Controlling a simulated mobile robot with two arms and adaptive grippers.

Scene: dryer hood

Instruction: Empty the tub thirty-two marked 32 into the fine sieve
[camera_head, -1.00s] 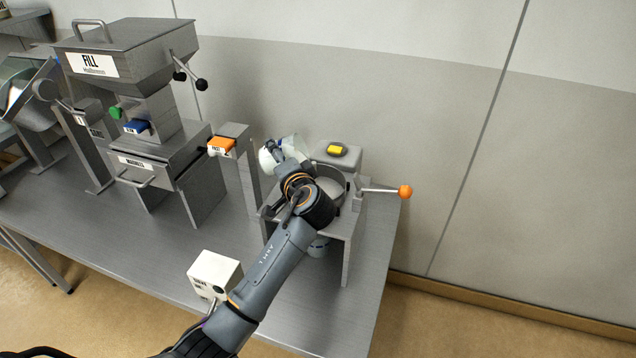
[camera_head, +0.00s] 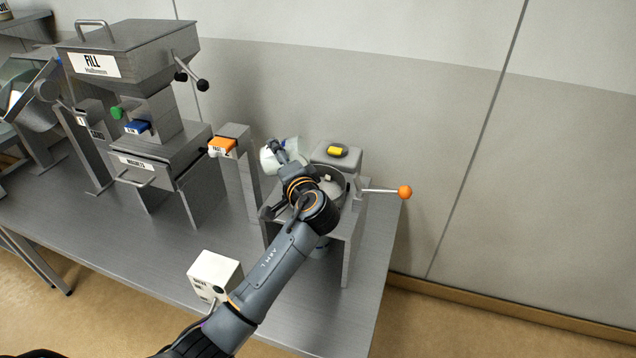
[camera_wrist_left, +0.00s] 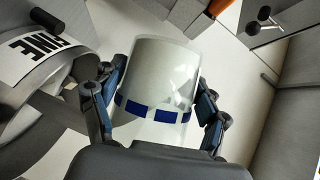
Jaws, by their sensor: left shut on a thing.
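A clear-walled tub (camera_wrist_left: 165,75) with whitish contents and a blue band is held between the fingers of my left gripper (camera_wrist_left: 157,110) in the left wrist view. In the head view the tub (camera_head: 281,154) is tilted beside the upper left edge of the round grey sieve (camera_head: 332,187). A small pale patch shows in the sieve bowl, partly hidden by my arm. The sieve's FINE label (camera_wrist_left: 38,52) shows in the wrist view. The tub's number cannot be read. My right gripper is out of view.
A lever with an orange knob (camera_head: 404,192) sticks out right of the sieve, and a yellow button (camera_head: 335,151) sits behind it. A post with an orange button (camera_head: 221,146) stands to the left. A white box (camera_head: 214,275) stands in front.

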